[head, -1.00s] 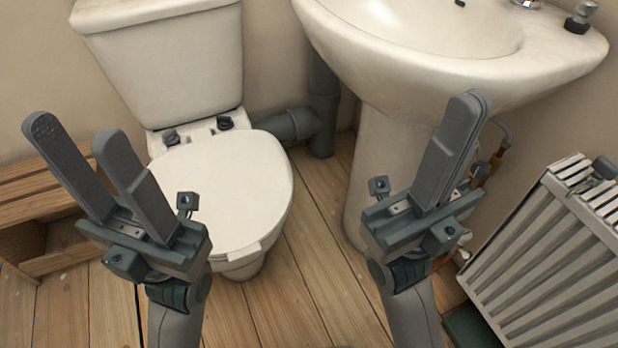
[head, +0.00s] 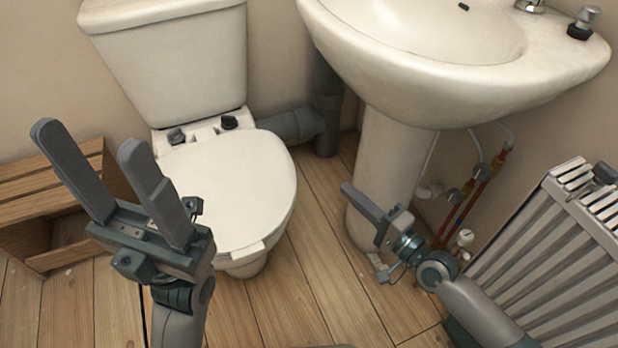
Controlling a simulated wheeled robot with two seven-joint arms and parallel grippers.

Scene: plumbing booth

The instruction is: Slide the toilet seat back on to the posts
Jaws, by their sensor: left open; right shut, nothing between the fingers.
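The cream toilet seat (head: 236,183) lies flat, lid down, on the toilet bowl (head: 245,268). Two dark posts, the left one (head: 177,136) and the right one (head: 229,122), stand on the ledge behind the seat, in front of the cistern (head: 170,65). My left gripper (head: 96,160) is open and empty, its fingers pointing up, left of the seat in the picture; its right finger and body overlap the view of the seat's left side. My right gripper (head: 345,187) is shut and empty, pointing left in front of the basin pedestal, apart from the seat.
The basin (head: 480,95) on its pedestal (head: 385,150) stands right of the toilet. A radiator (head: 550,255) is at the lower right, with copper pipes (head: 478,195) beside it. A wooden crate (head: 50,195) is at the left. Floorboards (head: 310,270) between toilet and pedestal are bare.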

